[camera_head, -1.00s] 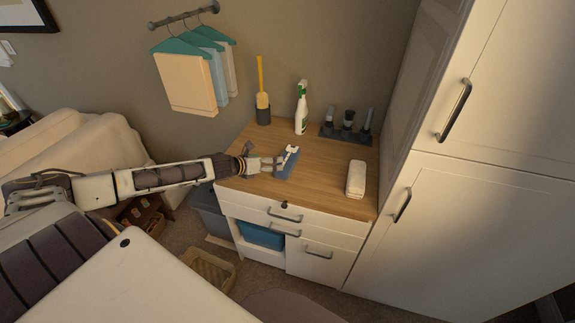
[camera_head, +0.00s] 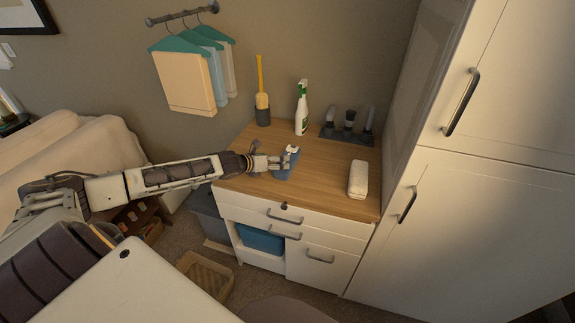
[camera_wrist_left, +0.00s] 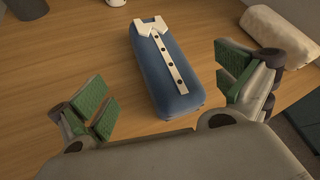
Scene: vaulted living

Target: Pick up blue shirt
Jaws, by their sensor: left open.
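The blue shirt (camera_head: 287,167) is folded into a narrow block with a white collar and buttoned placket. It lies on the wooden top of the cabinet (camera_head: 320,190). In the left wrist view the shirt (camera_wrist_left: 161,75) lies ahead of and between the green-padded fingers. My left gripper (camera_head: 276,163) is over the cabinet top at the shirt's left side in the head view. In the wrist view my left gripper (camera_wrist_left: 168,95) is open with nothing held. Its fingers partly cover the shirt in the head view. My right gripper is not in view.
A rolled white cloth (camera_head: 358,179) lies to the right. A spray bottle (camera_head: 302,110), a yellow-handled brush (camera_head: 262,103) in a dark holder and a dark brush stand (camera_head: 347,132) are behind. A tall white cabinet (camera_head: 455,200) borders the right. Shirts hang on the wall (camera_head: 185,82).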

